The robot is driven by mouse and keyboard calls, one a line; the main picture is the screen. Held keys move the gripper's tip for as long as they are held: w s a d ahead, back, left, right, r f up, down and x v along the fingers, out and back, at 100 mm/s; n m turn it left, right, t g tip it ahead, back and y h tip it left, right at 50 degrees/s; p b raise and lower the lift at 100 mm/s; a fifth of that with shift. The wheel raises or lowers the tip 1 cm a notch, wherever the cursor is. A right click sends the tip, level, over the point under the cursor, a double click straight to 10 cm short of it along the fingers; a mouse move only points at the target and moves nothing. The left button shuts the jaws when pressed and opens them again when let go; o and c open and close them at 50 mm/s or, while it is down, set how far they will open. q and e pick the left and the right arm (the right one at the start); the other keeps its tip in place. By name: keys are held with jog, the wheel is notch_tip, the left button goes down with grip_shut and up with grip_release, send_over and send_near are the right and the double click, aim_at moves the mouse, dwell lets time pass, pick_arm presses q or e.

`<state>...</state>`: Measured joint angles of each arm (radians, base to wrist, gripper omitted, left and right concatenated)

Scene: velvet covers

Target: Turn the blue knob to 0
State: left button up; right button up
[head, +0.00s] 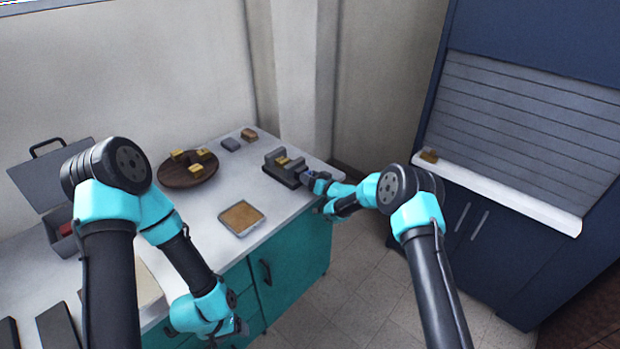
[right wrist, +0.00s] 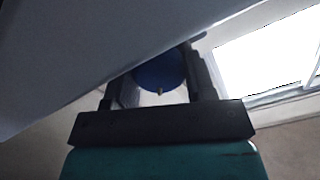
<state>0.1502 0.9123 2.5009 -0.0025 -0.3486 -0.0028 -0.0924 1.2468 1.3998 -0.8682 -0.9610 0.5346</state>
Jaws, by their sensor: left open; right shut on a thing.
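The blue knob (right wrist: 160,72) shows in the right wrist view between the two fingers of my right gripper (right wrist: 158,88), which is shut on it. A small pale mark sits at the knob's lower edge; I cannot read a scale or a 0. In the head view, my right gripper (head: 311,178) is at the right end of a dark grey device (head: 272,172) on the counter, where a bit of blue shows. The device has upright blocks and a small yellow piece. My left gripper (head: 238,330) is open and low, in front of the teal drawers, away from the device.
The white counter (head: 215,203) carries a tan shallow tray (head: 241,218), a round brown board (head: 187,171) with yellow blocks, small blocks at the back and an open grey case (head: 50,180). A dark blue shutter cabinet (head: 530,110) stands right, across open floor.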

jog(key=n, duration=0.5)
dwell(0.4)
jog(key=o, duration=0.9)
jog(key=shift+s, duration=0.1)
jog(key=v, duration=1.7)
jog(key=shift+s+d, duration=0.15)
